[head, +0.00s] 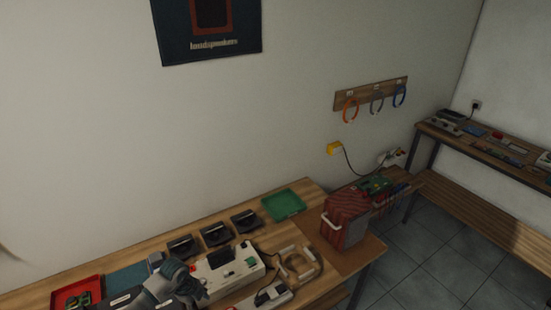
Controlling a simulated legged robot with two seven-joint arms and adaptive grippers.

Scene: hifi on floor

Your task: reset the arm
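A grey gripper on a grey arm, which I take to be my left one (188,283), shows at the bottom, left of the middle, over the wooden workbench (320,188). Its fingers are small and dark, and I cannot tell whether they are open or shut. It is just left of a white device (228,272) with a green part on top; whether they touch is unclear. The rest of the arm is cut off by the lower edge. My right arm and gripper are not in view.
The bench holds a red tray (76,293), several black holders (215,234), a green tray (284,204), a wooden frame with light handles (298,265) and a red box (346,217). A second bench (480,205) stands right. Tiled floor (420,255) between is clear.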

